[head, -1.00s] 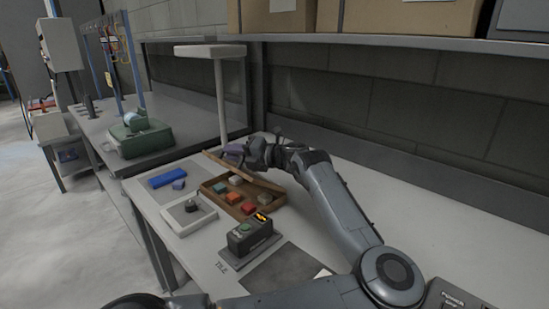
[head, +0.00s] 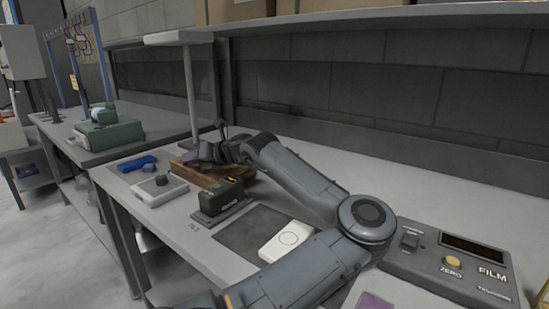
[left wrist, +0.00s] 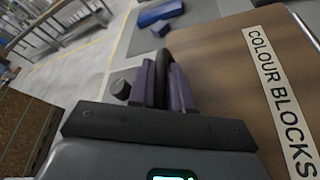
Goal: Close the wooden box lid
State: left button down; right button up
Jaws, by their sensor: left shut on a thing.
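The wooden box (head: 209,182) stands on the grey bench in the head view, partly hidden by my left gripper and a black device. Its lid, a brown panel labelled "COLOUR BLOCKS", fills the right of the left wrist view (left wrist: 225,75). The lid looks lowered over the box; whether it is fully down I cannot tell. My left gripper (head: 207,152) is at the lid's edge. Its purple-padded fingers (left wrist: 163,85) are closed together there, with a dark piece between them; the exact contact is unclear. No blocks inside the box show now. My right gripper is not in view.
A black device (head: 220,199) stands in front of the box. A white pad with a knob (head: 160,188) and a blue block (head: 136,163) lie left of it. A white device (head: 286,239) and a control panel (head: 455,262) are to the right. A post (head: 190,90) rises behind.

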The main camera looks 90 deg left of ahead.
pick_arm(q)
jog(key=shift+f, duration=0.15)
jog(key=c, duration=1.4)
grip_release()
jog(key=shift+w+d+r, duration=0.15)
jog(key=shift+w+r, duration=0.1)
notch_tip(320, 180, up, 3)
jog(key=p, duration=0.4)
send_over(221, 175)
jog(key=shift+s+a+f, duration=0.15)
jog(key=shift+s+a, duration=0.1)
jog(key=shift+s, duration=0.2)
jog(key=shift+w+d, duration=0.3)
jog(key=shift+w, duration=0.2)
jog(key=shift+r, duration=0.2)
